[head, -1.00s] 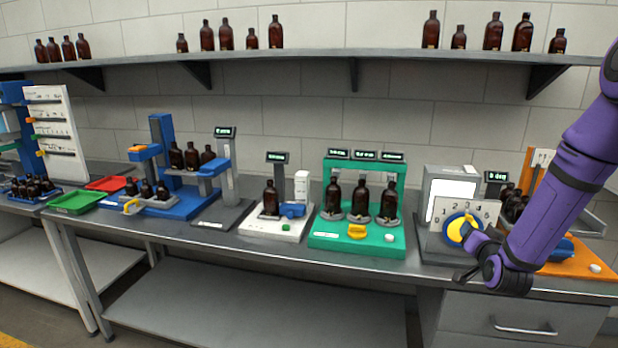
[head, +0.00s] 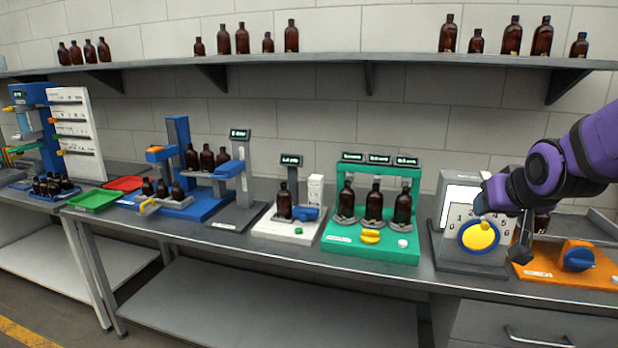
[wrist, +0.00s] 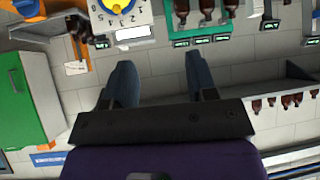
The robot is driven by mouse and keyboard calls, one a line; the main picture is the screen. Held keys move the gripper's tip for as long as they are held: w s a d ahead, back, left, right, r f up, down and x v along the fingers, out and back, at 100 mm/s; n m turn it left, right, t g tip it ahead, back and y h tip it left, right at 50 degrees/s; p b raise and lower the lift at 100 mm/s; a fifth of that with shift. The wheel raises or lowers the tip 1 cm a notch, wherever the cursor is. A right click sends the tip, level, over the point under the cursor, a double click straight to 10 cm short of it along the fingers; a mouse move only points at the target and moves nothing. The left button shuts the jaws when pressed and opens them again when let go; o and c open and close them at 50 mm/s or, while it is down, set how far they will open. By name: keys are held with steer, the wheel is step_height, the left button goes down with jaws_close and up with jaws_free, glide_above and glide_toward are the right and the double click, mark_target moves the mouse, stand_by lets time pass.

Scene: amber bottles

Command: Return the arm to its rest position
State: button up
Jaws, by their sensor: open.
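My purple arm comes in from the right in the head view, and my gripper (head: 500,229) is in front of the numbered dial station, overlapping its upper right side. In the wrist view the gripper (wrist: 159,68) shows two dark fingers spread apart with nothing between them.
An orange station with a blue knob (head: 578,256) lies below my arm. A green station (head: 370,249) with amber bottles stands left of the dial. The shelf (head: 330,56) above carries several bottles. The bench front edge by the white station is clear.

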steer(key=s+a+r+n+g, duration=0.1)
steer(key=s+a+r+g, duration=0.1)
steer(key=s, duration=0.8)
steer(key=s+a+r+g+y, duration=0.1)
steer(key=s+a+r+g, duration=0.1)
steer(key=s, duration=0.9)
steer(key=shift+r+n, duration=0.4)
steer(key=shift+w, duration=0.2)
